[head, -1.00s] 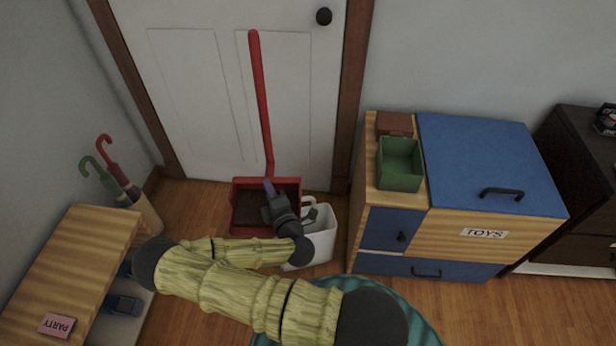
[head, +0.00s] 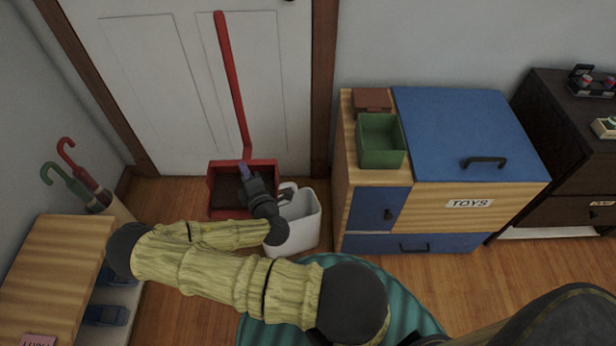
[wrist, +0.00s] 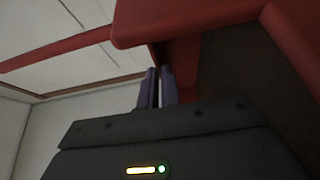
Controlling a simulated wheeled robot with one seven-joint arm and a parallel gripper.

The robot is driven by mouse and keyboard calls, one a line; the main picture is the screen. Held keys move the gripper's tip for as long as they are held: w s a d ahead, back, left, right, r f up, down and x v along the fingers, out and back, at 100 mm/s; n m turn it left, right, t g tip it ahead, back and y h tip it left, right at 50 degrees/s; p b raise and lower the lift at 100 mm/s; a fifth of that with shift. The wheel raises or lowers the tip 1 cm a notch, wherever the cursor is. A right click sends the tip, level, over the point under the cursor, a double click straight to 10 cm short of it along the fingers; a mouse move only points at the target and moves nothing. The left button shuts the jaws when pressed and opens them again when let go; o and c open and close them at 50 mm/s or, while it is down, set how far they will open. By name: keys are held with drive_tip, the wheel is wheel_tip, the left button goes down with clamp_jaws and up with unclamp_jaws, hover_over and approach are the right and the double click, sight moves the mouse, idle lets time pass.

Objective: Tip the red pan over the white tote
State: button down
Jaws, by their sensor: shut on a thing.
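The red pan (head: 213,198) is a dustpan with a long red handle (head: 232,85) rising in front of the door. Its inside looks dark brown; I cannot tell whether that is a load. The white tote (head: 300,236) stands on the floor just right of the pan, partly behind my gripper. My gripper (head: 245,173) is shut on the pan near the handle's base. In the wrist view, the closed fingers (wrist: 157,88) meet the red pan (wrist: 180,25), and its dark inside shows at right. The pan is beside the tote, and its height above the floor is unclear.
A toy cabinet (head: 455,200) with a green bin (head: 381,145) on top stands right of the tote. A wooden shelf unit (head: 55,265) is at left, with umbrellas (head: 75,180) behind it. The door (head: 150,90) is close behind the pan.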

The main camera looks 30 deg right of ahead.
drive_tip(key=w+d+f+m+g+h+b, duration=0.1)
drive_tip(key=d+f+m+g+h+b, duration=0.2)
drive_tip(key=d+f+h+b, duration=0.3)
drive_tip(key=w+d+f+m+g+h+b, duration=0.2)
drive_tip(key=d+f+m+h+b, duration=0.4)
drive_tip(key=d+f+b, duration=0.8)
drive_tip(key=d+g, duration=0.1)
drive_tip(key=d, duration=0.2)
drive_tip(key=shift+f+g, duration=0.3)
drive_tip(key=shift+f, duration=0.05)
drive_tip(key=shift+b, duration=0.3)
